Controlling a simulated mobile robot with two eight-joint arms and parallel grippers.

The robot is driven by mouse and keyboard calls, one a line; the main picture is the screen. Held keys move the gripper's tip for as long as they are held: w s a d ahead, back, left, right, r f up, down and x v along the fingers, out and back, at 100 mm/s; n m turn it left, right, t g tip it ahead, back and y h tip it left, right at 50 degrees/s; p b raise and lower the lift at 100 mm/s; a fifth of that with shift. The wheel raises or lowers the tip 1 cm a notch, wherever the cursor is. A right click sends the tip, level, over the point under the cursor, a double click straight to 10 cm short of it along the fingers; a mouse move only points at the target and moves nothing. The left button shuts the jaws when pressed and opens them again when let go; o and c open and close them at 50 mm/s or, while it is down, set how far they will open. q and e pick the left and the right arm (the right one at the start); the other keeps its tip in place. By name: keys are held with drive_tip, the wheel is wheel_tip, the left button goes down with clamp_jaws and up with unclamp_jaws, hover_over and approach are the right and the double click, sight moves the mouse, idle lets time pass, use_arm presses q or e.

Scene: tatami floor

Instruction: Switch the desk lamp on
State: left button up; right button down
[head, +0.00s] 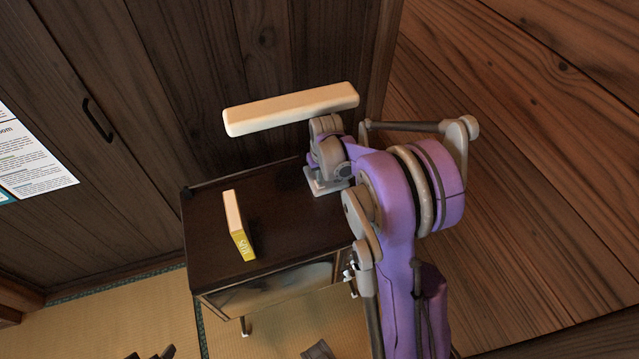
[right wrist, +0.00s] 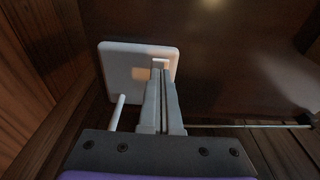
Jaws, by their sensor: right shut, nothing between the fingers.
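The desk lamp has a long cream bar-shaped head (head: 290,108) above the back right of a dark cabinet. No clear glow shows on it. Part of its pale base (head: 313,183) shows beside my right wrist. In the right wrist view the lamp base (right wrist: 112,62) is a pale square plate, and a small white piece (right wrist: 160,61) on it lies at my fingertips. My right gripper (right wrist: 161,72) is shut and empty, its tips over the plate. I cannot tell whether they touch it. In the head view my wrist hides the fingers. My left gripper is not identifiable.
The dark cabinet top (head: 205,215) also bears an upright yellow book (head: 240,235) to the left of the lamp. Wooden walls stand behind and to the right. Tatami floor (head: 100,320) shows at the lower left. A thin white rod (right wrist: 117,112) rises beside my fingers.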

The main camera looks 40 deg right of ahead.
sight(321, 186)
drive_tip(key=shift+f+b, duration=0.7)
drive_tip(key=shift+f, duration=0.25)
idle(0.3)
drive_tip(key=shift+r, duration=0.2)
drive_tip(key=shift+r+p, duration=2.05)
drive_tip(key=shift+r, duration=1.35)
drive_tip(key=s+a+r+n+t, duration=0.1)
drive_tip(key=s+a+r, duration=0.3)
drive_tip(key=a, duration=0.1)
drive_tip(key=s+a+r+n, duration=0.1)
drive_tip(key=s+a+r, duration=0.25)
drive_tip(key=a, duration=0.25)
drive_tip(key=s+a+n+t, duration=0.1)
drive_tip(key=s+a+t, duration=0.1)
drive_tip(key=s+a, duration=0.6)
drive_tip(key=s, duration=0.4)
drive_tip(key=shift+s+a+r+n+t+y+p, duration=0.2)
drive_tip(key=shift+a+r+n+t+y+p, duration=0.1)
drive_tip(key=shift+a+r+p, duration=0.05)
